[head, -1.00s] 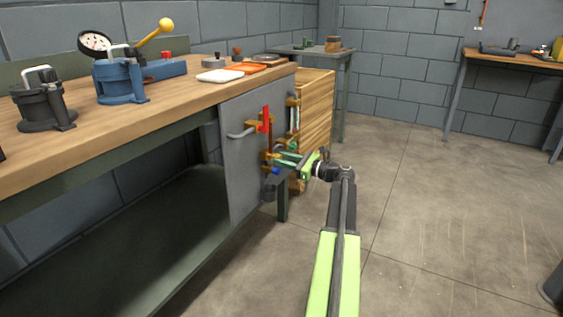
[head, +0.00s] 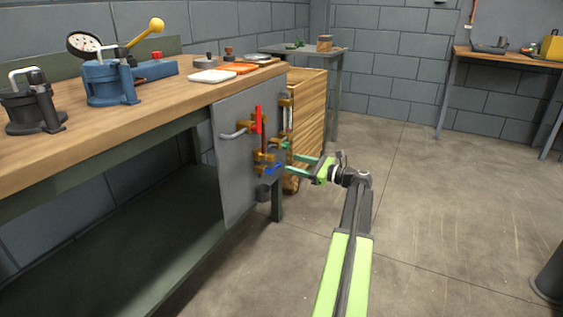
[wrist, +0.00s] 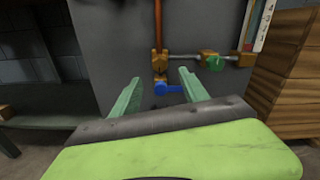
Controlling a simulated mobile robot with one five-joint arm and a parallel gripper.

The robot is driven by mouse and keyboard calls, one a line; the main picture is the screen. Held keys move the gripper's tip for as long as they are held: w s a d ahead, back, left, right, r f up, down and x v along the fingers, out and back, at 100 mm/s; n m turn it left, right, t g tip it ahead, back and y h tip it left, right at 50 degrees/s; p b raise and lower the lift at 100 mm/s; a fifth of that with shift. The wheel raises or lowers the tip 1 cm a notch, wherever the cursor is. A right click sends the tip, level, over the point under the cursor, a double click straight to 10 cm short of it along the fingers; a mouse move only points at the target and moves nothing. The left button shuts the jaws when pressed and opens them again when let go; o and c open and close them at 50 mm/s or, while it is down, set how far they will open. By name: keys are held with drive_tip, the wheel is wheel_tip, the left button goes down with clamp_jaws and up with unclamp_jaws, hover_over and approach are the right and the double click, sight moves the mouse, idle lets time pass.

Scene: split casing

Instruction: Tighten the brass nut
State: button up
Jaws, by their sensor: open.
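Several brass fittings sit on a grey panel, and I cannot tell which one is the brass nut. In the wrist view one brass fitting (wrist: 160,62) is at the foot of a vertical copper pipe (wrist: 158,24), with a blue lever (wrist: 167,89) below it. Another brass fitting (wrist: 208,57) is to the right, beside a green knob (wrist: 216,64). In the head view brass fittings (head: 262,157) show low on the panel. My gripper (wrist: 160,79) is open and empty, its two green fingers pointing at the panel around the blue lever's position in the picture. Contact is not visible.
The grey panel (head: 232,180) hangs at the end of a wooden workbench (head: 150,112). It also carries a red lever (head: 258,119) and a grey pipe (head: 234,135). A wooden cabinet (head: 309,110) stands behind.

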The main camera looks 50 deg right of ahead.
drive_tip(key=v, duration=0.9)
drive_tip(key=shift+s, duration=0.2)
